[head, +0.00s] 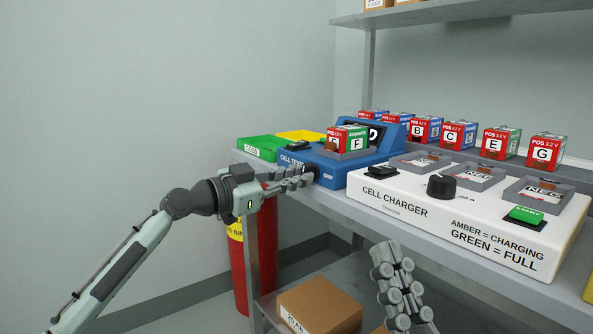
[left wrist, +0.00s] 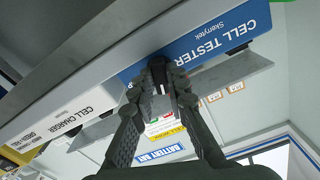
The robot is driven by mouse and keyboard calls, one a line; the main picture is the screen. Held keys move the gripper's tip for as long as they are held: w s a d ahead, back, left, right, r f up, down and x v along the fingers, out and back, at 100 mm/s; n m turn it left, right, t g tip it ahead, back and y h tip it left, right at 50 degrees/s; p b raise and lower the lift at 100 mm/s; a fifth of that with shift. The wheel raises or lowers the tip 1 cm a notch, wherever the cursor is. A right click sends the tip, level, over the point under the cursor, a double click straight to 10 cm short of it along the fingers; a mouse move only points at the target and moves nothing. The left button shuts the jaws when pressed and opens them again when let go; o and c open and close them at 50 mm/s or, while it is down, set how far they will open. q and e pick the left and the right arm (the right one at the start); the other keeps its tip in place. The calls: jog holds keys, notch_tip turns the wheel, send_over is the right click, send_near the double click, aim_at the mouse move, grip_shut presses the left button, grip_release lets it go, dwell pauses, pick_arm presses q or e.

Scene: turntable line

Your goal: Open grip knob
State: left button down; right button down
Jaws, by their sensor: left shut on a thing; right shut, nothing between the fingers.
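The blue cell tester (head: 330,172) stands near the left end of the bench, with a red and green cell marked F (head: 355,144) in its grey holder. The dark grip knob (head: 313,170) is on the tester's front face, mostly hidden by my left gripper (head: 302,179). In the left wrist view the tester (left wrist: 205,48) appears upside down, and the fingertips of my left gripper (left wrist: 162,80) are closed around the knob (left wrist: 157,68) at its front. My right gripper (head: 390,260) is shut and empty, low in front of the bench and apart from it.
The white cell charger (head: 400,204) with a black knob (head: 440,186) and green start button (head: 524,216) stands right of the tester. Several cells (head: 500,143) line up behind. Green (head: 258,147) and yellow (head: 300,136) trays sit left. A cardboard box (head: 318,305) is below.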

pick_arm(q)
jog(key=shift+n+p, duration=0.85)
jog(key=shift+n, duration=0.95)
pick_arm(e)
jog(key=shift+w+a+f+g+h, duration=0.1)
jog(key=shift+w+a+f+g, duration=0.2)
jog(key=shift+f+g, duration=0.25)
jog(key=shift+w+a+f+g+h, duration=0.1)
jog(key=shift+w+a+f+g, duration=0.15)
jog(key=shift+w+f+g, duration=0.25)
jog(key=shift+w+a+f+g+h, duration=0.1)
jog(key=shift+w+a+f+g, duration=0.2)
jog(key=shift+f+g, duration=0.25)
pick_arm(q)
jog(key=c, duration=1.8)
grip_release()
jog(key=shift+s+a, duration=0.1)
pick_arm(e)
jog(key=shift+f, duration=0.1)
pick_arm(q)
jog(key=v, duration=1.2)
